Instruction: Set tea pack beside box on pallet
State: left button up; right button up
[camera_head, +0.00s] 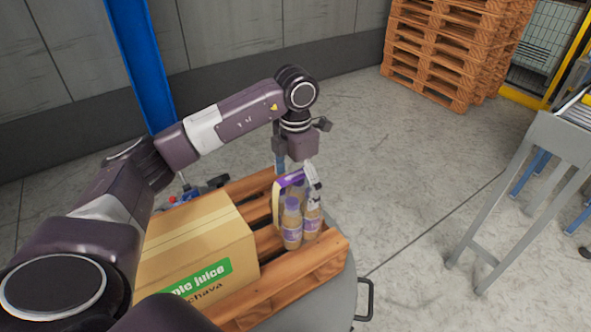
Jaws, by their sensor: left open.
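The tea pack (292,222) is a group of bottles with brown drink, purple labels and a purple-and-yellow band at the top. It stands upright on the wooden pallet (262,285), to the right of the cardboard box (195,250), with a small gap between them. The box has a green juice label. My left gripper (297,176) is directly above the pack, pointing down, with its fingers apart at the pack's top; contact is hard to tell. My right gripper is not in view.
The pallet rests on a grey base with a dark handle (366,300). A blue post (143,65) stands behind at the left. Stacked pallets (445,50) are at the back right. A grey metal stand (520,185) is at the right, with clear floor between.

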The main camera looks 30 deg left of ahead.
pick_arm(q)
notch_tip(320, 180, up, 10)
jog(key=shift+f+b, duration=0.1)
jog(key=shift+b, duration=0.5)
